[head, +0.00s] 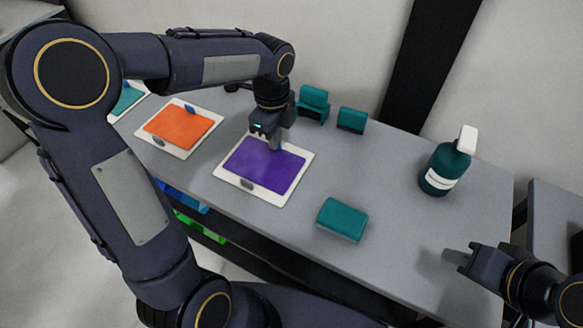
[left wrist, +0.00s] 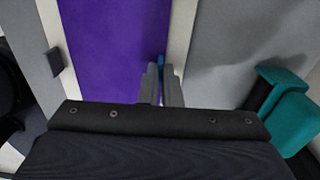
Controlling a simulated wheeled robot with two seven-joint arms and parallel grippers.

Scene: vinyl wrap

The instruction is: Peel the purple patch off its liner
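The purple patch (head: 264,165) lies flat on its white liner (head: 222,172) on the grey table. In the left wrist view the purple patch (left wrist: 115,45) fills the upper middle. My left gripper (head: 276,147) points down at the patch's far edge. In the left wrist view my left gripper's fingers (left wrist: 160,82) are close together, with a small blue tab (left wrist: 161,61) showing between their tips; they appear shut on it. The tab is hidden in the head view. My right gripper (head: 456,257) is over the table's right end, away from the patch; its finger gap is unclear.
An orange patch (head: 178,126) on a white liner lies to the left, with a teal one (head: 126,100) beyond. Teal blocks (head: 313,101) (head: 351,120) stand behind the patch; another (head: 342,220) lies in front. A teal bottle (head: 442,170) stands at right. The table's right-middle is clear.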

